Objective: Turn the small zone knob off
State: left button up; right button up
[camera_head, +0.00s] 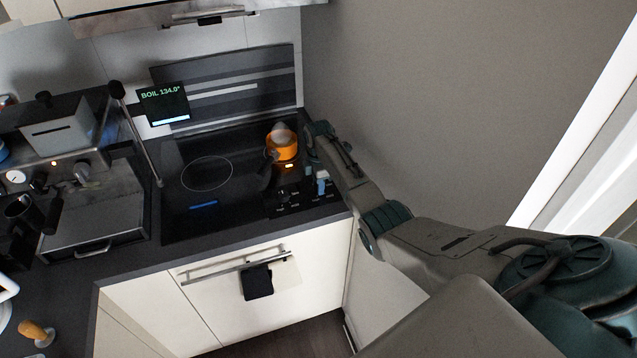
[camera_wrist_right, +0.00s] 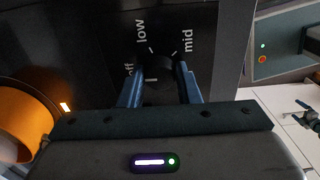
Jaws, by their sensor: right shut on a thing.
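A dark zone knob (camera_wrist_right: 160,68) on the black hob panel sits between the blue fingers of my right gripper (camera_wrist_right: 159,84) in the right wrist view. My right gripper is shut on it. White labels "off", "low" and "mid" are printed around it. Which label the knob points to I cannot tell, as the fingers cover part of it. In the head view my right gripper (camera_head: 321,182) is at the right end of the hob (camera_head: 230,215).
An orange pot (camera_head: 284,148) stands on the hob close to my right gripper, beside a small lit orange light (camera_head: 288,166). A display (camera_head: 163,104) reads "BOIL 134.0°". A grey wall (camera_head: 410,90) is at the right; a coffee machine (camera_head: 62,205) stands at the left.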

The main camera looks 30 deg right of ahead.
jog(key=shift+r, duration=0.1)
dwell(0.3)
jog(key=o, duration=1)
jog(key=shift+c, duration=0.2)
notch_tip(320, 180, up, 11)
jog(key=b, duration=0.3)
jog(key=shift+b, duration=0.3)
jog(key=shift+f, duration=0.25)
